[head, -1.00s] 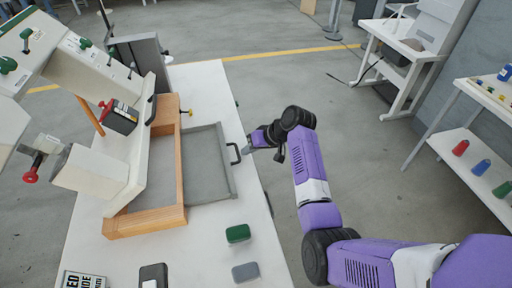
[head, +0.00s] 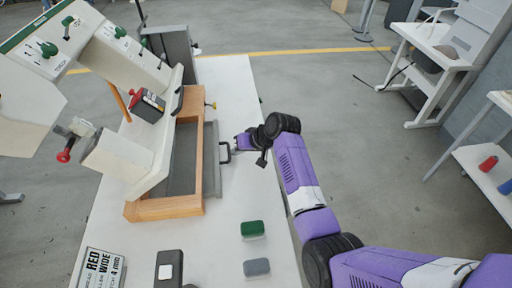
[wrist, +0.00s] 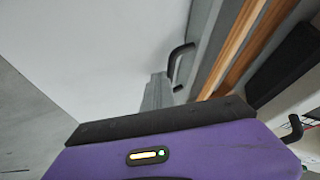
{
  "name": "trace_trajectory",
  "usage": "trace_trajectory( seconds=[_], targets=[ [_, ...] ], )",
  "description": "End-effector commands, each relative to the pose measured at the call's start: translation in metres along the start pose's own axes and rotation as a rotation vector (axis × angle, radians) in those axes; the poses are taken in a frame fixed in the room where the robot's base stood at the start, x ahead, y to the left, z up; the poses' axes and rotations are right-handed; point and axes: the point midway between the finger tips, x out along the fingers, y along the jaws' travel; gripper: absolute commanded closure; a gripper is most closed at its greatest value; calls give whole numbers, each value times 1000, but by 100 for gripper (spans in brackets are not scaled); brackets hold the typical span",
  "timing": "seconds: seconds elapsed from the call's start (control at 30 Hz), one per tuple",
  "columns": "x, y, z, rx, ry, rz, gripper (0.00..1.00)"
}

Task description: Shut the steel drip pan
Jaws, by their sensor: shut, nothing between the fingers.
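The grey steel drip pan (head: 212,160) sits mostly inside the wooden frame (head: 197,205) under the press, with a narrow strip of it and its front still sticking out on the right. Its black handle (head: 225,152) faces my arm; the handle also shows in the wrist view (wrist: 178,62). My gripper (head: 236,146) is at the handle, low over the white table, with its fingers shut and nothing between them. In the wrist view the grey fingers (wrist: 157,92) lie close beside the handle; whether they touch it I cannot tell.
The white eyelet press (head: 125,160) stands over the frame. A green block (head: 253,229) and a grey block (head: 257,267) lie on the white table (head: 222,235) nearer me. A sign (head: 101,268) and a dark device (head: 169,266) are at the front left.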

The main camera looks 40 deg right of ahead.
Motion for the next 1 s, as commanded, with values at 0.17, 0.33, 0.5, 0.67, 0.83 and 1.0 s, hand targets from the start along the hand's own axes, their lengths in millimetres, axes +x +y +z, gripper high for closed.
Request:
trace_trajectory(
  seconds=[0.17, 0.33, 0.5, 0.67, 0.83, 1.0],
  targets=[
    [19, -33, -1, -2, -1, -2, 100],
    [28, -48, -1, -2, 0, 0, 100],
    [32, -54, -1, -1, 0, -1, 100],
    [32, -56, -1, -2, 0, -3, 100],
    [32, -57, -1, -4, 0, -5, 100],
    [23, -58, -2, -5, 2, -7, 100]
  ],
)
